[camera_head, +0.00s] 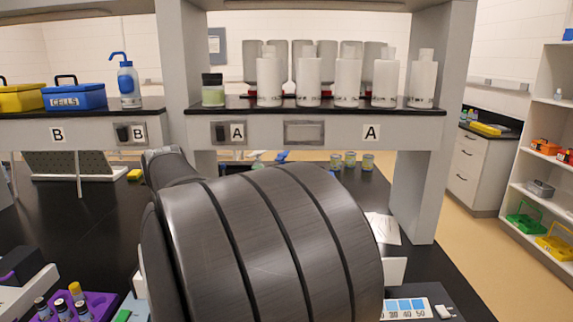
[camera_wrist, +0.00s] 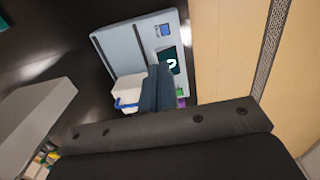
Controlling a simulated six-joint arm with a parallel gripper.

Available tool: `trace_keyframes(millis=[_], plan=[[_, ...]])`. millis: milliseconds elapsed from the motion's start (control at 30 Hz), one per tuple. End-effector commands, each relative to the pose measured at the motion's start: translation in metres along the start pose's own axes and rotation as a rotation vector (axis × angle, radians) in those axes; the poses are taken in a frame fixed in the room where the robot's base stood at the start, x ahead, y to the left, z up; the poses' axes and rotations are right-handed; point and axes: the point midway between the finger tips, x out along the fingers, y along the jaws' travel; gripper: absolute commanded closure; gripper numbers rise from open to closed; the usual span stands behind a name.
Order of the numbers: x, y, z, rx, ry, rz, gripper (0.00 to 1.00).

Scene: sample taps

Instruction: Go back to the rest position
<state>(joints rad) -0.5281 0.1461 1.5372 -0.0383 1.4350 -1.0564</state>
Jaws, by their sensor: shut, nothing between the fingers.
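My gripper (camera_wrist: 156,88) shows in the wrist view as dark fingers held together, with nothing between them. Behind the fingers is a pale grey device with a dark screen (camera_wrist: 171,60), and the fingers overlap its lower part. I cannot tell how far apart they are. In the head view my arm's dark grey links fill the middle foreground, and my gripper is hidden there.
In the head view a shelf (camera_head: 320,133) with white bottles (camera_head: 308,82) spans the back, its post (camera_head: 420,180) at right. A purple rack (camera_head: 97,300) with vials stands at lower left. Several small jars (camera_head: 351,159) stand under the shelf. The left black benchtop (camera_head: 75,230) has bare room.

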Motion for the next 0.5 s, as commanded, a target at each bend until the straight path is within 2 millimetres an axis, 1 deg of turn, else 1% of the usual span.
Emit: trace_keyframes(millis=[33,67,100,500], plan=[[-0.005,0.001,-0.003,0.018,0.019,-0.033,1.0],[-0.002,-0.001,-0.003,0.021,0.023,-0.046,1.0],[0.009,-0.002,-0.003,0.02,0.02,-0.048,1.0],[0.09,-0.005,-0.005,0.018,0.019,-0.044,1.0]])
